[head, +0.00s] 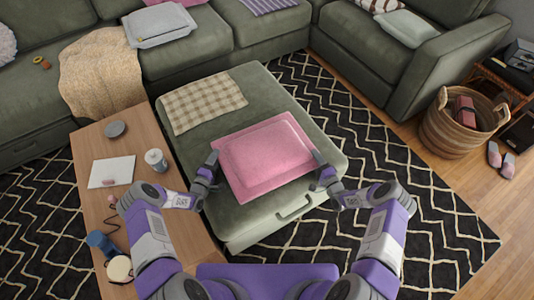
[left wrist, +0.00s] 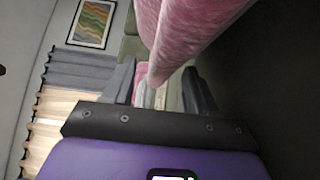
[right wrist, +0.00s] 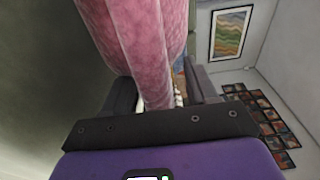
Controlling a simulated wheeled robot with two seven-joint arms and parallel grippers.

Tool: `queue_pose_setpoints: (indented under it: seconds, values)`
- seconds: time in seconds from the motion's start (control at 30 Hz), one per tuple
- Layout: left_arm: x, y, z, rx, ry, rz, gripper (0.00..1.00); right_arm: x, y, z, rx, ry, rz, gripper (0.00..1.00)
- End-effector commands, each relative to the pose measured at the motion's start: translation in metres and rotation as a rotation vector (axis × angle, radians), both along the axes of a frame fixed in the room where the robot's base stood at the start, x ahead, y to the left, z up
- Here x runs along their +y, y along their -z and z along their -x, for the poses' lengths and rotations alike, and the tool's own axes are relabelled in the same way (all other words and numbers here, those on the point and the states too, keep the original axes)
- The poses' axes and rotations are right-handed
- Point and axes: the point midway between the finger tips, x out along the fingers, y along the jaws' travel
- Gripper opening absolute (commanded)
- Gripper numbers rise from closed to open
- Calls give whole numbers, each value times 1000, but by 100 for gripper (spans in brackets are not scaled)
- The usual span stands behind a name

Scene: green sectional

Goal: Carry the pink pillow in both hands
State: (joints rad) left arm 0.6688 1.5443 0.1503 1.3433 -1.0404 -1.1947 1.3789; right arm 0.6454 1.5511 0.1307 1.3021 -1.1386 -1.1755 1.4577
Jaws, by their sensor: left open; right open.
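The pink pillow (head: 265,157) lies flat over the front part of the green ottoman (head: 255,212); whether it touches the seat all over is hard to tell. My left gripper (head: 212,166) is at its left edge and my right gripper (head: 319,165) at its right edge. In the left wrist view the pillow (left wrist: 190,35) reaches down between the open fingers (left wrist: 158,88). In the right wrist view the pillow (right wrist: 145,45) also reaches between the open fingers (right wrist: 162,92). Contact of the fingers with the pillow is not clear.
A checkered cloth (head: 202,102) lies on the ottoman's back part. The sectional (head: 190,65) is behind. A wicker basket (head: 458,125) stands right; patterned rug (head: 400,200) lies open between.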

Motion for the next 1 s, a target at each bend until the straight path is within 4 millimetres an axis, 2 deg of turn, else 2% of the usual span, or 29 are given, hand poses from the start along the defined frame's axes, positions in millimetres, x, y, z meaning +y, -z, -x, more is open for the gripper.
queue_pose_setpoints:
  seconds: [0.13,0.43,0.8,1.0]
  values:
    - [-3,0,-9,1,1,1,57,4,0,-8,0,0,0,57]
    - [-3,0,-10,1,0,1,56,4,0,-9,0,1,0,56]
    - [-3,0,-9,1,0,1,0,4,0,-9,0,1,0,0]
    - [-3,0,-9,1,0,0,0,4,0,-9,0,1,0,0]
